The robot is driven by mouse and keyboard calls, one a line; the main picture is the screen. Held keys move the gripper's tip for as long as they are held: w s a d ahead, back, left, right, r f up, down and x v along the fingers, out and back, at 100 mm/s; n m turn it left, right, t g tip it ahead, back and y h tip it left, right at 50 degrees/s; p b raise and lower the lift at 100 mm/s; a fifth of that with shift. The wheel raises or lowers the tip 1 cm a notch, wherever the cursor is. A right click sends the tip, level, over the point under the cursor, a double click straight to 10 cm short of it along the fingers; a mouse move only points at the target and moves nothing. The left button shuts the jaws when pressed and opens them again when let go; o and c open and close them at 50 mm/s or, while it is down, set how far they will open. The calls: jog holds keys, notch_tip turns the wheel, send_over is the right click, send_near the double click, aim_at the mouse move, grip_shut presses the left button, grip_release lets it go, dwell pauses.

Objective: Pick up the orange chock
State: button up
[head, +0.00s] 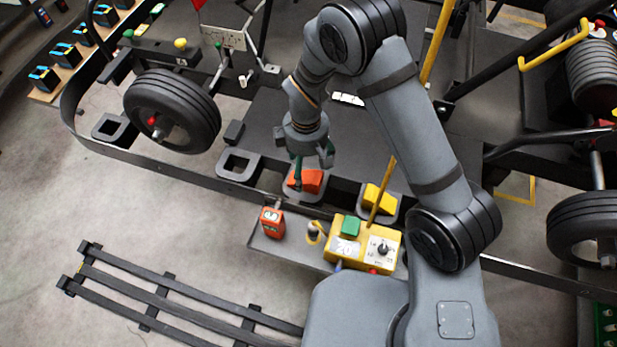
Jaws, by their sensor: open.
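The orange chock (308,180) is a wedge-shaped block. It sits in a grey holder (293,194) on the dark rail at the middle of the head view. My gripper (312,165) points down over the chock from above, with its fingers at or just above the chock's upper edge. The jaws are open. Part of the chock's far side is hidden behind the fingers, and I cannot tell whether they touch it.
A yellow chock (380,199) sits in a similar holder to the right. An empty holder (238,166) is to the left. A yellow control box (364,243) and a red device (272,222) stand in front. A kart wheel (172,111) is at the left.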

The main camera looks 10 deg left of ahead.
aim_at(306, 173)
jog(key=shift+f+p, duration=0.6)
jog(key=shift+f, duration=1.3)
jog(key=shift+c, duration=0.6)
jog(key=c, duration=1.1)
jog(key=shift+c, duration=0.5)
jog(key=shift+a+r, duration=0.1)
jog(key=shift+r, duration=0.05)
